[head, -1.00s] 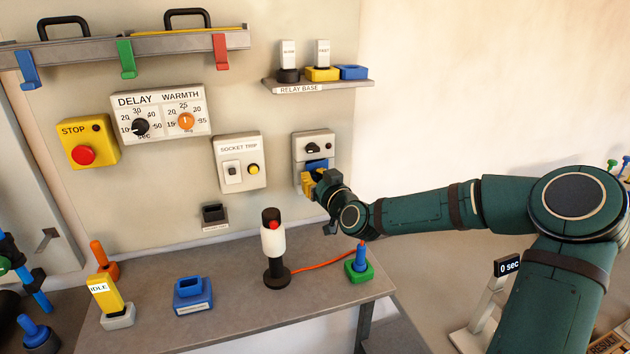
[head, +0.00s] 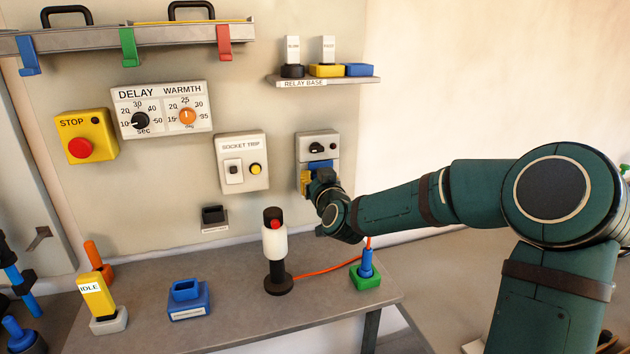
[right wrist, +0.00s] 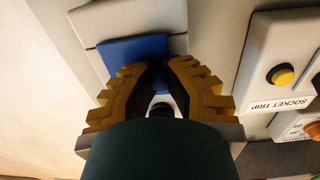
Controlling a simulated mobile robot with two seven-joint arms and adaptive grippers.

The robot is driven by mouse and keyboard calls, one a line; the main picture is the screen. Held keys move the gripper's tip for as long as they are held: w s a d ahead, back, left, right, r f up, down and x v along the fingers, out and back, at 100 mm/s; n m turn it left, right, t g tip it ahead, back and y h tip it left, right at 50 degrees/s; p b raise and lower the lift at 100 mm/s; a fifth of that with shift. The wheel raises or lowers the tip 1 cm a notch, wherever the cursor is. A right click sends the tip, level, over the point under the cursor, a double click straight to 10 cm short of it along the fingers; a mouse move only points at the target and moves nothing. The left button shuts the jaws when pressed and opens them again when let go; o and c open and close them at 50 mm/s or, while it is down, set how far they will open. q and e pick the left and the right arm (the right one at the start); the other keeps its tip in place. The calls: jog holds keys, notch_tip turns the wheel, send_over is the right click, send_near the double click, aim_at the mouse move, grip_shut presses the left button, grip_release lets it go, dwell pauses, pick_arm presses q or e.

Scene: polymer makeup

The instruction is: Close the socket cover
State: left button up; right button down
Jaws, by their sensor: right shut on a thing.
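The wall socket box (head: 317,142) is pale grey with a dark knob on its upper part. Its blue socket cover (head: 321,164) shows on the lower part, partly hidden by my right gripper. In the right wrist view the blue cover (right wrist: 130,52) lies flat-looking just beyond the fingertips. My right gripper (head: 306,181), with yellow fingers, is at the lower part of the box. In the right wrist view its fingers (right wrist: 160,75) close around a small blue piece of the cover. How far the cover is swung is hard to tell. My left gripper is not in view.
The socket trip box (head: 242,162) is left of the socket box. A relay shelf (head: 322,81) is above it. Below, the bench (head: 235,310) holds a white-and-black device (head: 275,250), a green-based blue plug (head: 367,272) with an orange cable, and a blue holder (head: 188,300).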

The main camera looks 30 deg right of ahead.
jog(key=shift+a, duration=0.1)
jog(key=c, duration=0.9)
grip_release()
jog(key=shift+r, duration=0.1)
jog(key=shift+s, duration=0.1)
jog(key=v, duration=1.2)
